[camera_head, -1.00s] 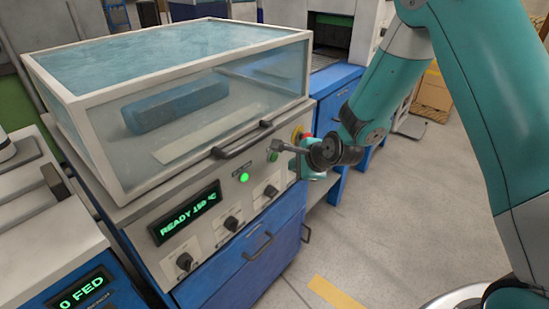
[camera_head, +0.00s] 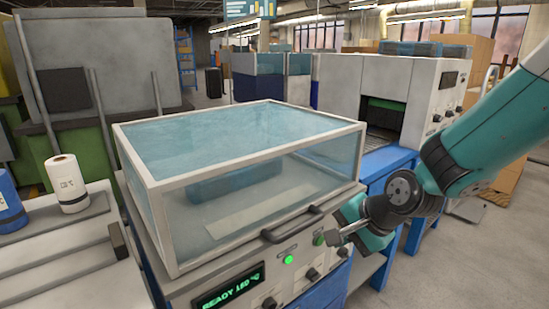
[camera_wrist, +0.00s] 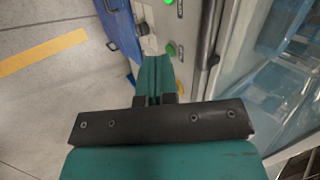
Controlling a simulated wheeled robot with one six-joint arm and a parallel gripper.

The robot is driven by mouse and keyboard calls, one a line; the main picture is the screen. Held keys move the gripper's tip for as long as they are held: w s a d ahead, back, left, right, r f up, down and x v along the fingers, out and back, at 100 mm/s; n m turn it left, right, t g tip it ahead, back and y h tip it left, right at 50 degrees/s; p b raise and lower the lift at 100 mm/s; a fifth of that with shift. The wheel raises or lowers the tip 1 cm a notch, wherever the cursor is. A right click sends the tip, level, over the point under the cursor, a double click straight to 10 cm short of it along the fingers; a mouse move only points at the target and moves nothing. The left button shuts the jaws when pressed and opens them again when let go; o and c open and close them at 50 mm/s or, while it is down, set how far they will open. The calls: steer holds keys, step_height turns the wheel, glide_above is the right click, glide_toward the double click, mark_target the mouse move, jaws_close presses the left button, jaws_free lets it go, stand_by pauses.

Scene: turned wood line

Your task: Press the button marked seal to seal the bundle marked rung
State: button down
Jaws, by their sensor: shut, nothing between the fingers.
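A sealing machine with a clear, white-framed hood (camera_head: 150,187) stands in the middle of the head view. A blue bundle (camera_head: 235,181) lies under the shut hood; its marking is not readable. The front panel has a lit green button (camera_head: 288,260) and a darker green button (camera_head: 318,240); their labels are too small to read. My gripper (camera_head: 330,238) is shut and empty beside the darker button. In the wrist view, its closed fingers (camera_wrist: 155,72) point at the panel near a green button (camera_wrist: 170,49). I cannot tell whether they touch it.
The panel display (camera_head: 228,287) reads READY and a temperature. A hood handle (camera_head: 293,224) runs just above the buttons. A white roll (camera_head: 67,184) stands on the left bench. A blue bench with another machine (camera_head: 400,95) is behind my arm. Open floor lies to the right.

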steer(key=s+r+n+g+p, duration=0.2)
steer(key=s+r+n, duration=0.6)
steer(key=s, duration=0.3)
steer(key=s+r+n+g+p, duration=0.3)
steer(key=s+r+n, duration=0.5)
steer(key=s, duration=0.3)
steer(key=shift+s+r+n+h+p, duration=0.15)
steer(key=shift+r+n+h+p, duration=0.15)
steer(key=shift+r+n+h, duration=0.15)
